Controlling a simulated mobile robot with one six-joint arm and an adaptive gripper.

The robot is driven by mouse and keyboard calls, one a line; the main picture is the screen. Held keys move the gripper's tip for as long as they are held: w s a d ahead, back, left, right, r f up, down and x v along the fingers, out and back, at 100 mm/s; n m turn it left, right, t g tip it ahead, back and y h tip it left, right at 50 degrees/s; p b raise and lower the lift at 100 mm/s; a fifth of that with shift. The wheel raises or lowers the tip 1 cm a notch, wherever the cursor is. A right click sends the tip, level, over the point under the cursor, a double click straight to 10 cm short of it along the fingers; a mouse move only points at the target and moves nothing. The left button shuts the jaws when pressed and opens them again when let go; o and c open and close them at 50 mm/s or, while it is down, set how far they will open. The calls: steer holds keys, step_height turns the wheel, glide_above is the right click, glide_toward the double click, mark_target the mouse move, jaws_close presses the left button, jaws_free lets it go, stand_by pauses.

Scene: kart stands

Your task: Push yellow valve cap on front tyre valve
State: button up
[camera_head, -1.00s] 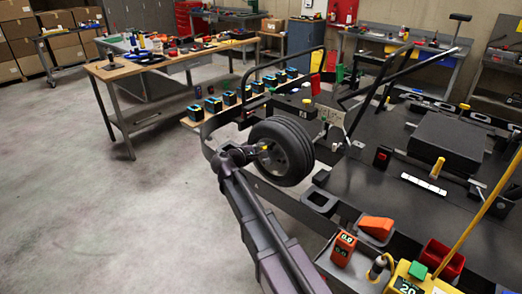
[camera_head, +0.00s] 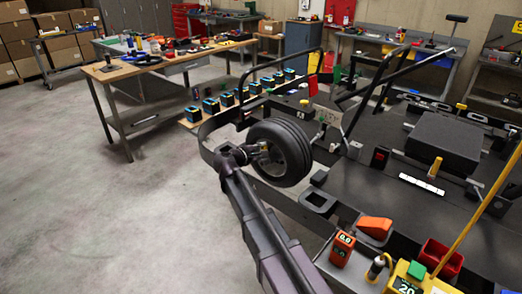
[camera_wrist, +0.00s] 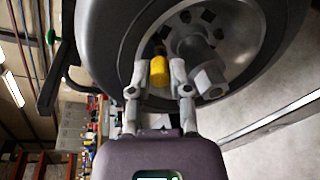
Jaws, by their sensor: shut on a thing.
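The front tyre (camera_head: 284,150) is a black wheel on the left side of the kart, and it fills the upper part of the wrist view (camera_wrist: 110,40). My gripper (camera_wrist: 158,75) is shut on the yellow valve cap (camera_wrist: 159,71), which shows between the two fingertips in front of the grey rim. A dark valve tip seems to show just above the cap; whether the cap touches it I cannot tell. In the head view my gripper (camera_head: 262,149) is at the wheel's left face, and the cap is mostly hidden there.
The wheel hub with its nuts (camera_wrist: 205,75) stands close to the right fingertip. A wooden bench (camera_head: 150,65) stands behind. The grey floor at left is clear.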

steer(key=shift+w+d+f, duration=0.1)
steer(key=shift+w+d, duration=0.15)
steer(key=shift+w, duration=0.05)
steer(key=o, duration=0.8)
steer(key=p+v, duration=0.1)
steer(key=v, duration=0.7)
steer(key=shift+s+a+p, duration=0.25)
steer(key=shift+s+p, duration=0.05)
stand_by(0.7)
